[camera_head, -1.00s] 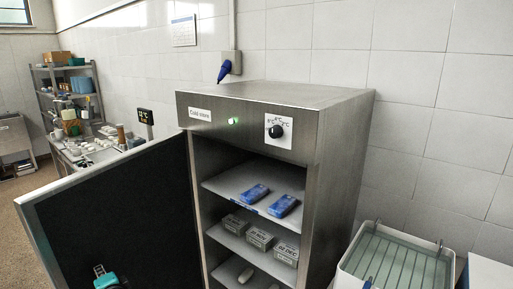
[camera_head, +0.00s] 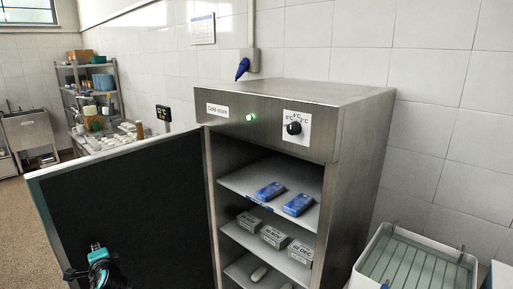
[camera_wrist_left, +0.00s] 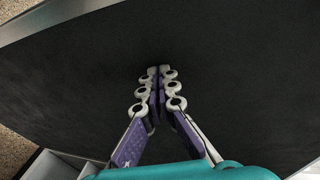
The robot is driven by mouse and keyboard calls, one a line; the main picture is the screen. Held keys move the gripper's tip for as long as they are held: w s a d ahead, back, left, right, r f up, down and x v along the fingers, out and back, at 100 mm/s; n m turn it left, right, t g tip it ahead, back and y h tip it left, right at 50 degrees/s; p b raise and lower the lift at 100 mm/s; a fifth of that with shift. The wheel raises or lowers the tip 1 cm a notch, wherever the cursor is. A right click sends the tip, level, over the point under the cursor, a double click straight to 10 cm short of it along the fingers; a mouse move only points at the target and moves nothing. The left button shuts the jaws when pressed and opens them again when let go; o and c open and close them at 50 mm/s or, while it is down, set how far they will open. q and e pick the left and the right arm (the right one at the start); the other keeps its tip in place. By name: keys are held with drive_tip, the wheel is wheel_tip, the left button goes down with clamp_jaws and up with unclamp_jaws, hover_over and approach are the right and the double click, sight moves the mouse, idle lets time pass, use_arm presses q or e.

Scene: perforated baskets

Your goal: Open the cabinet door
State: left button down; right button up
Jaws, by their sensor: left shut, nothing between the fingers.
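The cabinet (camera_head: 360,150) is a steel cold store with a dial and a green light on its top panel. Its door (camera_head: 150,190) stands wide open, swung out to the left, with its dark inner face toward me. My left gripper (camera_head: 95,250) is at the lower left in front of that inner face. In the left wrist view the left gripper (camera_wrist_left: 158,72) is shut and empty, its fingertips pointing at the dark door panel (camera_wrist_left: 230,60); I cannot tell whether they touch it. My right gripper is not in view.
Shelves inside hold blue packs (camera_head: 298,204) and labelled grey boxes (camera_head: 274,237). A white bin (camera_head: 415,262) with a greenish ribbed inside stands at the lower right. A cluttered counter (camera_head: 110,138) and a rack (camera_head: 90,85) are behind the door at the left.

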sight(85, 243)
use_arm(q)
drive_tip(key=w+a, duration=0.1)
drive_tip(key=a, duration=0.1)
drive_tip(key=w+a, duration=0.1)
drive_tip(key=a, duration=0.1)
drive_tip(key=w+a, duration=0.2)
drive_tip(key=shift+a, duration=0.2)
drive_tip(key=w+a, duration=0.3)
drive_tip(key=a, duration=0.1)
drive_tip(key=shift+w+a, duration=0.3)
drive_tip(key=shift+w, duration=0.05)
drive_tip(key=p+v, duration=0.2)
drive_tip(key=v, duration=1.2)
drive_tip(key=shift+s+f, duration=0.1)
drive_tip(key=shift+s, duration=0.3)
